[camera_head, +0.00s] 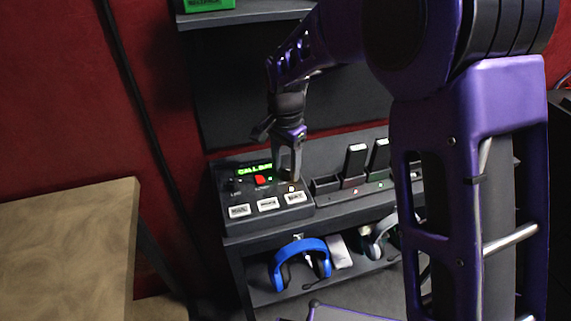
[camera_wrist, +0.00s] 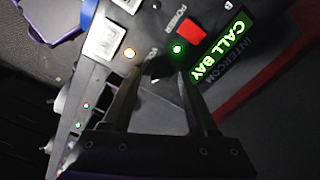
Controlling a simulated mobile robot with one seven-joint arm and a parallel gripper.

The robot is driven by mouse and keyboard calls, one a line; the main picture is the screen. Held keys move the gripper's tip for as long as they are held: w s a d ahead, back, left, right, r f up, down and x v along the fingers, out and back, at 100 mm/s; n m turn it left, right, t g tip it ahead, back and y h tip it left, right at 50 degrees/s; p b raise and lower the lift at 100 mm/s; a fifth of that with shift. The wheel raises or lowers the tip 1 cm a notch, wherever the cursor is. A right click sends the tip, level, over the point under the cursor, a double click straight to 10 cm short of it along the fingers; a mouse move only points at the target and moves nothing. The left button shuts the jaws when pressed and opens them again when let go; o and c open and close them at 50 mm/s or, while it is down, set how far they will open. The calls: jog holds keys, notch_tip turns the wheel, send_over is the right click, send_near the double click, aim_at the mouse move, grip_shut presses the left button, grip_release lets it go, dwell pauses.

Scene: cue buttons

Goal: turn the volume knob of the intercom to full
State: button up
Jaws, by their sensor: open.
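The intercom (camera_head: 247,192) is a dark sloped box on the shelf unit. It has a lit green "CALL BAY" display (camera_head: 253,169), which also shows in the wrist view (camera_wrist: 221,51). The dark volume knob (camera_wrist: 158,67) shows in the wrist view, its label partly hidden. My gripper (camera_head: 287,176) points down over the right part of the intercom. In the wrist view my gripper (camera_wrist: 160,74) is open, its fingers on either side of the knob. I cannot tell whether they touch it. The knob is hidden in the head view.
A red power switch (camera_head: 261,180) and white buttons (camera_head: 267,203) are close by on the intercom. A rack with handheld units (camera_head: 355,160) stands to the right. A blue headset (camera_head: 300,258) lies on the shelf below. A wooden table (camera_head: 70,245) is at the left.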

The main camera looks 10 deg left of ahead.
aim_at(286, 170)
notch_tip(286, 170, up, 17)
jog(key=p, duration=0.2)
jog(key=shift+r, duration=0.2)
dwell(0.4)
